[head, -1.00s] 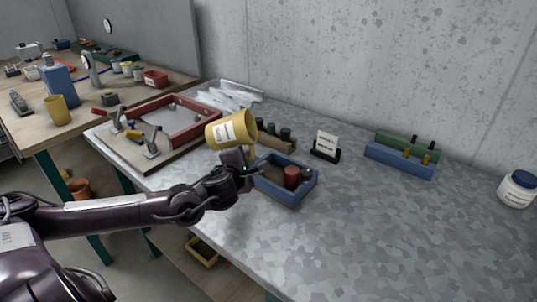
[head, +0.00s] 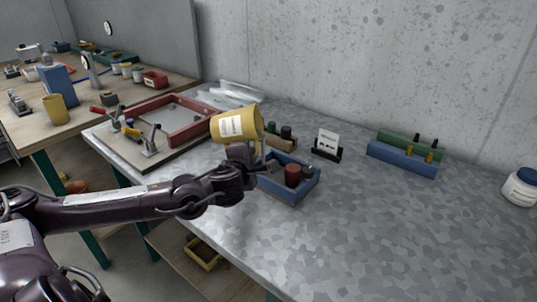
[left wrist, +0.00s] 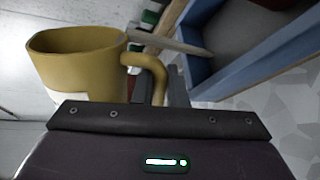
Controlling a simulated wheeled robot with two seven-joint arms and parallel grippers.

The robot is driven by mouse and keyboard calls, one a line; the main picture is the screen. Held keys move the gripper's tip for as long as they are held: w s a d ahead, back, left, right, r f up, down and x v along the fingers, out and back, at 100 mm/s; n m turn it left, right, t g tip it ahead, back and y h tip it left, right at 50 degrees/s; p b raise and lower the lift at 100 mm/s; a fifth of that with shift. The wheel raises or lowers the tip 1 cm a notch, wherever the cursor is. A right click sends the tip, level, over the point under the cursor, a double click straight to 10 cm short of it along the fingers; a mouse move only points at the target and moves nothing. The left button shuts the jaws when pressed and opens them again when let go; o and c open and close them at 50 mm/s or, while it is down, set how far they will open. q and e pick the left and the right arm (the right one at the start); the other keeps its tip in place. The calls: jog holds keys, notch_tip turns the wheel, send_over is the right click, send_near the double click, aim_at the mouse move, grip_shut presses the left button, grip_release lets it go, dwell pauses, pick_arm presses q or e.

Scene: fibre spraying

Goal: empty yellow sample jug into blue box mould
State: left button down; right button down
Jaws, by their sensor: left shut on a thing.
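The yellow jug (head: 229,126) with a white label is tipped nearly onto its side in the air, its mouth towards the right in the head view. My left gripper (head: 240,153) is shut on its handle. The left wrist view shows the jug (left wrist: 75,70), its handle and rim; the depth of its inside is hidden. An open blue box (head: 283,195) stands on the table below and right of the jug. It holds a red cylinder (head: 292,174) and dark items. Its blue wall shows in the wrist view (left wrist: 245,78). I see no stream. My right gripper is out of view.
A red frame (head: 190,132) on a board with clamps lies left. Dark-topped bottles (head: 286,132) stand behind the box. A sign (head: 327,145), a blue block with pegs (head: 400,160) and a white jar (head: 520,188) stand right. The table's front right is clear.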

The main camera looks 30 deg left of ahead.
pick_arm(q)
jog(key=m, duration=0.3)
jog(key=shift+r, duration=0.15)
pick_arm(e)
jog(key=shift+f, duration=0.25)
pick_arm(q)
jog(key=shift+d+m+b, duration=0.1)
jog(key=shift+m+b, duration=0.2)
jog(key=shift+m, duration=0.2)
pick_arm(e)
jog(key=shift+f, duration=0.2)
pick_arm(q)
jog(key=shift+r+m+y+b, duration=0.15)
jog(key=shift+m+y+b, duration=0.2)
jog(key=shift+b, duration=0.2)
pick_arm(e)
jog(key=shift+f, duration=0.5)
pick_arm(q)
jog(key=shift+a, duration=0.2)
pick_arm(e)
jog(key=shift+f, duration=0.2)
